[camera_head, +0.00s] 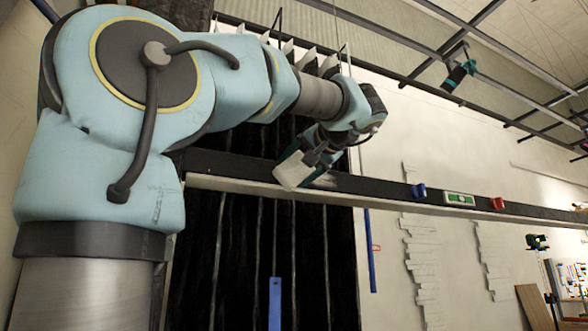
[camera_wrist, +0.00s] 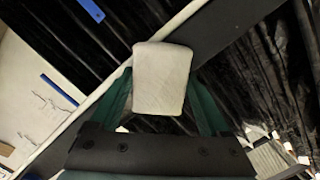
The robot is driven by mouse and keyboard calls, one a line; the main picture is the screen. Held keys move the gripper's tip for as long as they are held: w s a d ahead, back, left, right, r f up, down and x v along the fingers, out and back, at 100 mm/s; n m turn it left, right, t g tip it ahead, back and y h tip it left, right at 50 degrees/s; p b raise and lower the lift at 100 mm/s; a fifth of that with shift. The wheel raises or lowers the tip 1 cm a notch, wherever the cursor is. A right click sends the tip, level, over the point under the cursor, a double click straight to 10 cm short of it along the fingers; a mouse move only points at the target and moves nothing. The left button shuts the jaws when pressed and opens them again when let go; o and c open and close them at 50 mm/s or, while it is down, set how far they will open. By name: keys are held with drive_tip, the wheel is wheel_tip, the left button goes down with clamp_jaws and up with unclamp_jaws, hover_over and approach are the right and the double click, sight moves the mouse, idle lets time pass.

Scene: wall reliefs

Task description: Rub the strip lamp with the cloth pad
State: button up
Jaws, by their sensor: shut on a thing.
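The cloth pad (camera_head: 293,170) is an off-white, rounded block. My gripper (camera_head: 316,158) is shut on it, and the pad is tilted in the head view. In the wrist view the pad (camera_wrist: 162,78) sits between the green fingers of my gripper (camera_wrist: 162,98). The strip lamp (camera_head: 400,205) appears to be the long pale bar along the lower edge of a dark beam. It runs diagonally in the wrist view (camera_wrist: 82,110). The pad overlaps the beam and the bar in the picture. I cannot tell whether it touches the bar; the pad hides part of it.
The dark beam (camera_head: 380,187) carries a blue clip (camera_head: 418,191), a green level (camera_head: 459,199) and a red clip (camera_head: 497,203) to the right. Black panelling (camera_head: 240,240) lies below and behind. A ceiling frame with a hanging spotlight (camera_head: 458,75) is above right.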

sight(335, 182)
drive_tip(key=shift+w+d+p, duration=0.45)
drive_tip(key=shift+w+d, duration=0.45)
drive_tip(key=shift+d, duration=1)
drive_tip(key=shift+w+d+p, duration=0.4)
drive_tip(key=shift+w+d, duration=0.45)
drive_tip(key=shift+d, duration=1.1)
drive_tip(key=shift+w+d+p, duration=0.45)
drive_tip(key=shift+w+d, duration=0.45)
drive_tip(key=shift+d, duration=1)
drive_tip(key=b+v, duration=0.1)
drive_tip(key=v, duration=0.5)
drive_tip(key=shift+s+a+f, duration=0.2)
drive_tip(key=shift+a+f, duration=0.1)
drive_tip(key=shift+v, duration=1.5)
drive_tip(key=shift+f, duration=0.25)
